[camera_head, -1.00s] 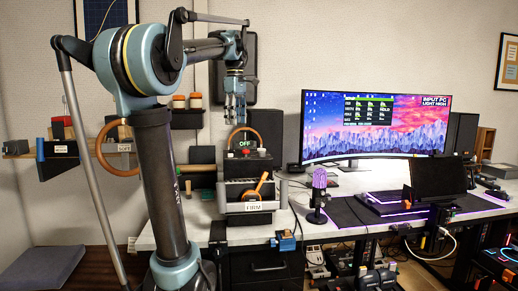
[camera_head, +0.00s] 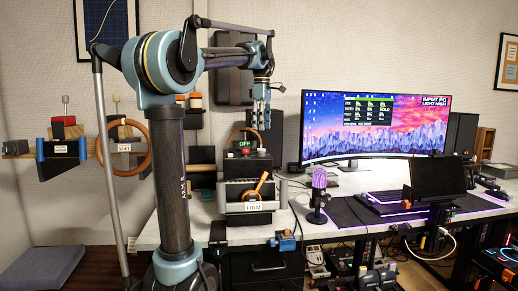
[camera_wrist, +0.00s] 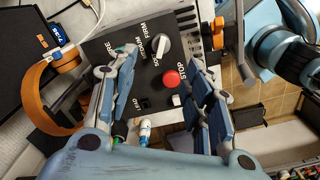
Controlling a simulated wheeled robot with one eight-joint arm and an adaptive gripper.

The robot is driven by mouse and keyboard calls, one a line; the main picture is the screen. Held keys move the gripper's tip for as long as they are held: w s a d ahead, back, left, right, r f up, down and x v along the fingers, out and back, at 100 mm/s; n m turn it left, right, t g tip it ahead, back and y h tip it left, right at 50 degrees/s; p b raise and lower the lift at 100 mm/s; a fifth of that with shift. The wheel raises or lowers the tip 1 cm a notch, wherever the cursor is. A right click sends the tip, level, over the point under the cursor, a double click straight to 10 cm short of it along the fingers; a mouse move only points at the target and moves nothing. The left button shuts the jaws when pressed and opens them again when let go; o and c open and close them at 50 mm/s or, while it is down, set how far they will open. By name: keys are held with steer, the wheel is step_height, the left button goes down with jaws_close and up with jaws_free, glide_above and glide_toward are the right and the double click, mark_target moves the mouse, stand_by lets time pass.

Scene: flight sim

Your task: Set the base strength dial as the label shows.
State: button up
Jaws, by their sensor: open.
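The dial is a pale knob (camera_wrist: 161,43) on a black control panel (camera_wrist: 125,55) in the wrist view. Printed words beside it include FIRM and MEDIUM; its exact pointing direction is hard to tell. A red STOP button (camera_wrist: 171,78) sits near it. In the head view a white label reading FIRM (camera_head: 254,207) is on the front of the grey and black base (camera_head: 236,194). My gripper (camera_head: 261,122) hangs open and empty above this base, pointing down. In the wrist view its fingers (camera_wrist: 162,80) frame the panel, apart from the knob.
A monitor (camera_head: 376,125), microphone (camera_head: 319,190) and keyboard (camera_head: 384,203) stand to the right. Wall-mounted bases at left carry another label, SOFT (camera_head: 124,147). Free desk shows in front of the monitor.

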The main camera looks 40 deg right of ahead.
mark_target(261, 153)
step_height(261, 153, down, 10)
steer(key=shift+r, duration=0.15)
stand_by(0.3)
steer(key=c, duration=1.1)
